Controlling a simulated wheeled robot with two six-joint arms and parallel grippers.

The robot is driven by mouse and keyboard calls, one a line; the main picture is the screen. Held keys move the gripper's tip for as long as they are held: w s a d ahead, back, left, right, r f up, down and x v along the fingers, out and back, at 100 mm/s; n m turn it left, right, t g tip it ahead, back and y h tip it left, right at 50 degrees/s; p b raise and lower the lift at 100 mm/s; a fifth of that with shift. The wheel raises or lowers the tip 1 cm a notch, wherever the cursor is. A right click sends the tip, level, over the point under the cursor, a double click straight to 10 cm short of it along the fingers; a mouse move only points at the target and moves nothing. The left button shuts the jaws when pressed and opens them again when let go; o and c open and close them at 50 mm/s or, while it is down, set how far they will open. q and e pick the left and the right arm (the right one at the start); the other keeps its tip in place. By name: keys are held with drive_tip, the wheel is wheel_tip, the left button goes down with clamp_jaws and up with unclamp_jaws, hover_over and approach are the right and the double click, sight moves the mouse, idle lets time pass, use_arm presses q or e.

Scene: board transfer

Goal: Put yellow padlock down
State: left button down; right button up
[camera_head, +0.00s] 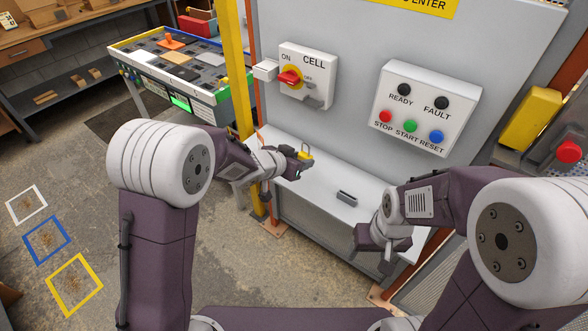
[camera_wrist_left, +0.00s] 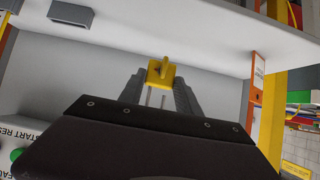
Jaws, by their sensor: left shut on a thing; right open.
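The small yellow padlock (camera_head: 305,152) is held at the tip of my left gripper (camera_head: 303,163), above the left part of the pale shelf (camera_head: 318,186) under the cell panel. In the left wrist view the padlock (camera_wrist_left: 160,75) sits between the two grey fingertips (camera_wrist_left: 160,88), which are shut on it. In that view the padlock appears apart from the shelf surface. My right gripper (camera_head: 388,264) is open and empty, low in front of the shelf's right part.
A dark grey block-like holder (camera_head: 346,198) lies on the shelf. A switch box (camera_head: 306,75) with a red and yellow knob and a button box (camera_head: 424,107) are on the panel above. A yellow post (camera_head: 236,75) stands left of the shelf. Bare shelf surface surrounds the holder.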

use_arm(q)
drive_tip(key=shift+w+a+f, duration=0.3)
drive_tip(key=shift+a+f, duration=0.1)
drive_tip(key=shift+a, duration=0.2)
drive_tip(key=shift+w+a+f, duration=0.25)
drive_tip(key=shift+a+f, duration=0.1)
drive_tip(key=shift+a, duration=0.25)
wheel_tip(320, 180, down, 4)
drive_tip(key=shift+s+r+b, duration=0.1)
drive_tip(key=shift+r+b, duration=0.05)
drive_tip(key=shift+b, duration=0.55)
drive_tip(key=shift+f, duration=0.2)
drive_tip(key=shift+f, duration=0.1)
drive_tip(key=c, duration=0.9)
unclamp_jaws()
drive_tip(key=shift+o, duration=0.2)
